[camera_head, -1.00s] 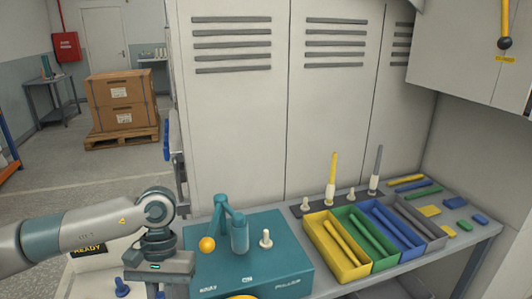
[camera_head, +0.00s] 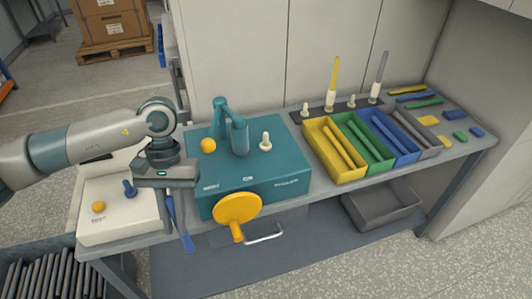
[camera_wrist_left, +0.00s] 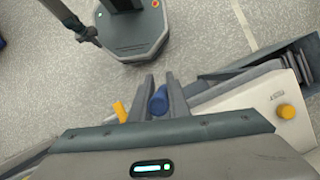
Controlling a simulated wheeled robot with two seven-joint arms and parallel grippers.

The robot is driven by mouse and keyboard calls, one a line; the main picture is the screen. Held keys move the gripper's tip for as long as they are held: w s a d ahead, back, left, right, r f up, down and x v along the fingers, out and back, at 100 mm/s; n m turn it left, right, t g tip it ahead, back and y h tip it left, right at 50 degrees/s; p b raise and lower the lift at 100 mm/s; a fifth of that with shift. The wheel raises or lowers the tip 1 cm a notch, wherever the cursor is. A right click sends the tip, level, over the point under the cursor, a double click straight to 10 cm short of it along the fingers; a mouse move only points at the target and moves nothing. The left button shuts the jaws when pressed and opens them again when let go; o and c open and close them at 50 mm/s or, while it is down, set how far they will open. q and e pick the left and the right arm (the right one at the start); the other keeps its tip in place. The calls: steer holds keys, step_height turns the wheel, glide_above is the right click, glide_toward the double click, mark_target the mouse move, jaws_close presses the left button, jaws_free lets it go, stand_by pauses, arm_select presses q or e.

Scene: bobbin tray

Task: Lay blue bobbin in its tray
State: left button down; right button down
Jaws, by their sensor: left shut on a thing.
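My left gripper (camera_head: 168,190) is at the left, beside the teal machine's left side. It is shut on a long blue bobbin (camera_head: 183,230), which hangs down below the jaws, slightly tilted. The wrist view shows the blue bobbin's end (camera_wrist_left: 160,101) between the two grey fingers. The blue tray (camera_head: 407,160) stands at the right of the bench, between the green tray (camera_head: 378,168) and the grey tray (camera_head: 432,152), well apart from the gripper. A blue bobbin (camera_head: 388,131) lies inside it. My right gripper is not in view.
The teal machine (camera_head: 265,180), with a yellow handwheel (camera_head: 238,207), stands between the gripper and the trays. The yellow tray (camera_head: 347,177) is nearest it. Upright spindles stand behind the trays. A white panel (camera_head: 110,222) with yellow and blue knobs is at left. A crate of dark rods is below.

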arm_select(q)
steer(key=w+x, duration=0.1)
steer(key=x, duration=1.1)
steer(key=shift+f, duration=0.3)
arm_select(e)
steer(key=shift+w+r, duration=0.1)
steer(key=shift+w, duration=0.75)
